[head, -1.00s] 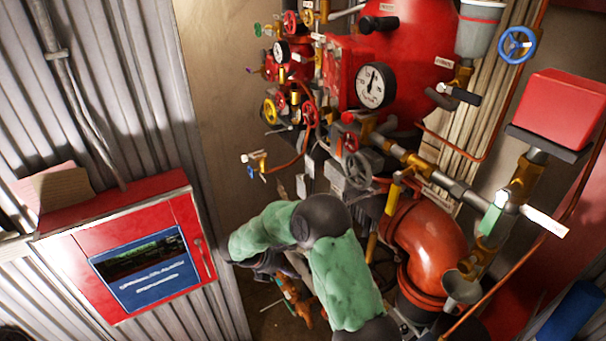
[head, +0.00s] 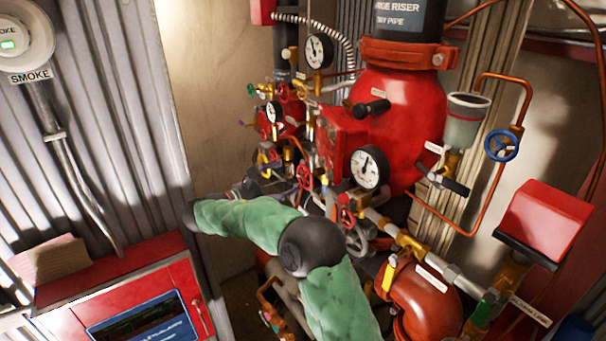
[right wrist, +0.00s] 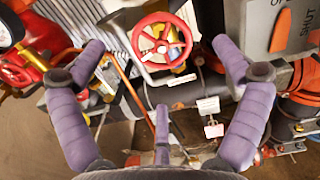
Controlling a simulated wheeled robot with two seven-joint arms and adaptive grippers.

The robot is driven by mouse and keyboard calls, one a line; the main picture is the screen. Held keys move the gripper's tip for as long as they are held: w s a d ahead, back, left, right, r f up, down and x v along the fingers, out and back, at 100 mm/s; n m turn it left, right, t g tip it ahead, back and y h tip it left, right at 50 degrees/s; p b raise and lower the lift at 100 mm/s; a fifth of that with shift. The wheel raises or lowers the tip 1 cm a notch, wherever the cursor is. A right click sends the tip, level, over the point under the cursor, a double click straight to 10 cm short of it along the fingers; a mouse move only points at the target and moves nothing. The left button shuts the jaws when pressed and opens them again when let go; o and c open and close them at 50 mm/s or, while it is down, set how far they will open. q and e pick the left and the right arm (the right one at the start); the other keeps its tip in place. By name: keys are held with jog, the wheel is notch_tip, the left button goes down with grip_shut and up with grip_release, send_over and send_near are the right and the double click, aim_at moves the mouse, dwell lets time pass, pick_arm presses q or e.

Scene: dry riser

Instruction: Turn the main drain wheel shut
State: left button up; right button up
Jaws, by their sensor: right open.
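In the right wrist view a red spoked handwheel (right wrist: 161,47) stands ahead of my right gripper (right wrist: 158,44), seen between its spread purple fingers. The gripper is open and empty, with no finger visibly closed on the wheel. A white tag below the wheel is too small to read, so I cannot tell whether it is the main drain wheel. In the head view a red wheel (head: 305,177) and a grey wheel (head: 357,240) sit low on the riser trim. My right arm crosses in front of the lower pipework, and its hand is largely hidden among the trim. My left gripper is out of view.
The red riser valve (head: 410,115) has gauges (head: 369,168) and thin pipes crowded around it. A red wall cabinet (head: 110,270) stands at the left.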

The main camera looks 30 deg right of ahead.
aim_at(302, 176)
jog(key=d, duration=0.2)
jog(key=d+p, duration=0.1)
jog(key=d, duration=0.3)
jog(key=shift+w+d, duration=0.25)
jog(key=shift+d, duration=0.1)
jog(key=c, duration=1.1)
